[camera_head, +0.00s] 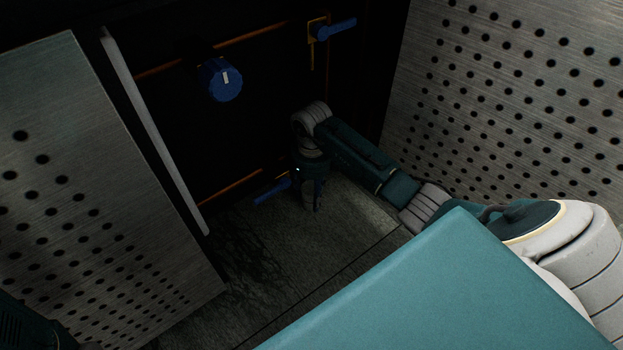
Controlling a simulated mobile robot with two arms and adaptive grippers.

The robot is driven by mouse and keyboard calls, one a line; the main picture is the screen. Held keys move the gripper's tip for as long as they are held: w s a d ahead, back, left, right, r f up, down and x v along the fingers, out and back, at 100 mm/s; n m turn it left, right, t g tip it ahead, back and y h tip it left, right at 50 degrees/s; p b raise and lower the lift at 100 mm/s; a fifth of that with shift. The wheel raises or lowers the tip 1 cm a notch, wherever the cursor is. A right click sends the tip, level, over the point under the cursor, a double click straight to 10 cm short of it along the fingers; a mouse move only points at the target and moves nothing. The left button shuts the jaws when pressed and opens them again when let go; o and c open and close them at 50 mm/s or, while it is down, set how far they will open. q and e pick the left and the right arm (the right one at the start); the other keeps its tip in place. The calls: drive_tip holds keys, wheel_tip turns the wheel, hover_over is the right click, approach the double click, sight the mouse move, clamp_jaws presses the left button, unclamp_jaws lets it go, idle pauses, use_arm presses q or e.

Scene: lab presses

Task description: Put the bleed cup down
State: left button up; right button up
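My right arm reaches in from the right, and its gripper (311,200) points down near the dark panel, just above the floor. A small pale grey piece, which I take to be the bleed cup (308,198), shows between its dark fingers. The gripper appears shut on it. The cup is small and dim, and the fingers hide part of it. Whether its bottom touches the floor I cannot tell. My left gripper is not in view.
A blue lever (271,192) sits low on the panel, just left of my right gripper. A blue knob (222,79) and another blue lever (336,29) are higher up. Perforated metal panels stand left (75,190) and right (520,70). The grey floor (300,255) between them is clear.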

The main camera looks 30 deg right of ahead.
sight(312, 189)
drive_tip(key=shift+o, duration=1.2)
drive_tip(key=shift+r, duration=0.15)
wheel_tip(312, 189, up, 8)
drive_tip(key=p, duration=0.6)
drive_tip(key=shift+f, duration=0.2)
